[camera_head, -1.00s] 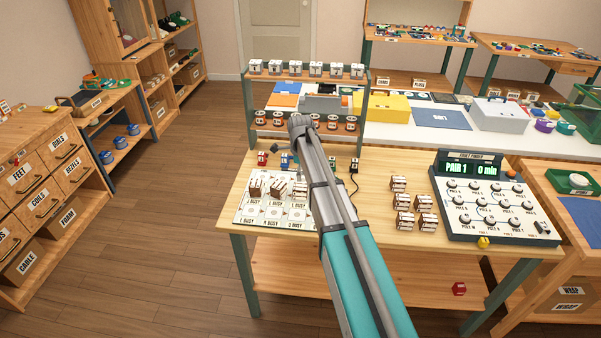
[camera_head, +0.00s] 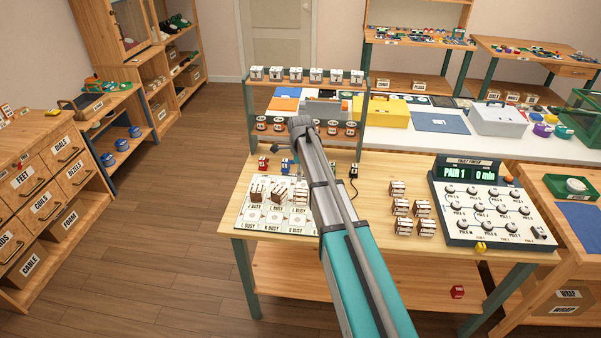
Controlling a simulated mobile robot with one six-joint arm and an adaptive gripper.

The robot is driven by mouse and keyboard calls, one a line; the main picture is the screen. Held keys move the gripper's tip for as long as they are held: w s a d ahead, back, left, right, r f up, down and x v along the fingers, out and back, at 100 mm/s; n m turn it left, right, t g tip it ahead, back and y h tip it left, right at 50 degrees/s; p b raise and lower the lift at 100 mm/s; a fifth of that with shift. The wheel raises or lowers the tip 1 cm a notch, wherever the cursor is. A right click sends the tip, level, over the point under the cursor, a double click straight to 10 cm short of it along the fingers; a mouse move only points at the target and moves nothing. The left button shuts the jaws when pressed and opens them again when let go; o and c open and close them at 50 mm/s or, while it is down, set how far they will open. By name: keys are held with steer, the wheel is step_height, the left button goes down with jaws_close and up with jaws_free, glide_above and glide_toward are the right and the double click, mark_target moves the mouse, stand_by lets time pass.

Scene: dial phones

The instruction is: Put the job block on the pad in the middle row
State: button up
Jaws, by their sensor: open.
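Brown-and-white blocks stand on the far row of a white pad board (camera_head: 242,226) on the table, among them a left block (camera_head: 257,193) and a middle one (camera_head: 277,196). More such blocks (camera_head: 402,207) stand in a cluster right of my arm. I cannot tell which is the job block; their labels are too small. The board's middle and near rows look bare where visible; my arm hides its right edge. My gripper (camera_head: 281,151) is small and dark in this view, above and behind the board, open, with nothing visible in it.
Small red (camera_head: 263,163) and blue (camera_head: 285,165) pieces stand behind the board, below my gripper. A rack (camera_head: 249,105) with two rows of items rises at the table's back. A dial console (camera_head: 487,205) fills the table's right side. A red block (camera_head: 457,292) lies on the lower shelf.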

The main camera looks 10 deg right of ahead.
steer(key=s+n, duration=2.1)
steer(key=s, duration=0.8)
steer(key=shift+s+n, duration=0.15)
steer(key=shift+n, duration=0.15)
